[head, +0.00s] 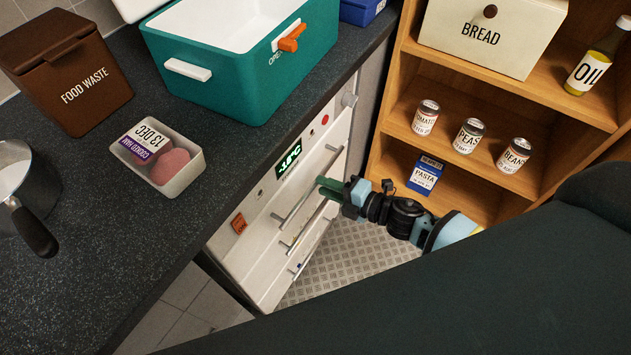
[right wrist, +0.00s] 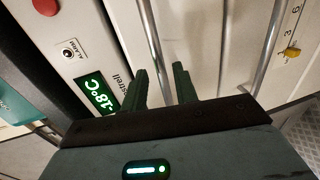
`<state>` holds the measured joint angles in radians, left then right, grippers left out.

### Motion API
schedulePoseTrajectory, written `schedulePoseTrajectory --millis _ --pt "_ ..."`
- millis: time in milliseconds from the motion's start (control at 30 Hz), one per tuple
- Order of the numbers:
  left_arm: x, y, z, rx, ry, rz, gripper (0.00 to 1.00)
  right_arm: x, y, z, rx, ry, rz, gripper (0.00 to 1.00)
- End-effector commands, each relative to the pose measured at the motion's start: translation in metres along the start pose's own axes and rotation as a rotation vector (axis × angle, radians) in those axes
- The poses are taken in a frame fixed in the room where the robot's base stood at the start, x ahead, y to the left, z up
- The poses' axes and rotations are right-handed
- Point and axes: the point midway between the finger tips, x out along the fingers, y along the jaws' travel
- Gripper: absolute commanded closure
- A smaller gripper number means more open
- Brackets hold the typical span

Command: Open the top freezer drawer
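The white freezer (head: 262,232) stands under the dark counter, its drawers apparently shut. The top drawer's metal bar handle (head: 294,204) runs slantwise below the display; in the right wrist view this handle (right wrist: 153,38) runs down toward the gap between the fingers. My right gripper (head: 326,187) is at the top handle, near its middle. In the right wrist view its green fingers (right wrist: 163,85) are apart, with the bar's near end showing between them; contact cannot be told. A second drawer handle (right wrist: 269,45) lies to the right. My left gripper is not in view.
The counter (head: 110,225) holds a teal cool box (head: 235,85), a ham container (head: 185,178), a brown food waste bin (head: 75,95) and a pot (head: 15,180). A wooden shelf (head: 480,85) with cans stands right of the freezer. Floor (head: 345,255) before the drawers looks clear.

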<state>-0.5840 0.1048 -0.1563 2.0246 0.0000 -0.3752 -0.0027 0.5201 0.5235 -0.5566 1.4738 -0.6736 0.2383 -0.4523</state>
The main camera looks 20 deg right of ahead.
Motion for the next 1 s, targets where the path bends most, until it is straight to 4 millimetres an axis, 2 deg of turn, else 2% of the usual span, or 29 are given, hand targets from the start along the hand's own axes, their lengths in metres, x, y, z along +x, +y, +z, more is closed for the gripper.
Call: schedulePoseTrajectory --millis 100,300,633,867,1000 --pt "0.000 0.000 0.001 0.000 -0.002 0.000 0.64 0.018 0.000 0.000 0.001 0.000 0.001 0.71" --pt "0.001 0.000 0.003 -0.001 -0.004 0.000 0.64 0.035 0.000 0.000 0.001 0.000 0.000 0.71" --pt "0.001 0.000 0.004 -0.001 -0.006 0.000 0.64 0.037 0.000 -0.001 0.001 0.000 -0.001 0.71" --pt "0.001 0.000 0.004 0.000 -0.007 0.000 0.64 0.037 0.000 0.000 0.001 0.000 -0.001 1.00" --pt "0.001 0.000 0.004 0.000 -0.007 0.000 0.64 0.037 0.000 0.000 0.001 0.000 -0.001 1.00"
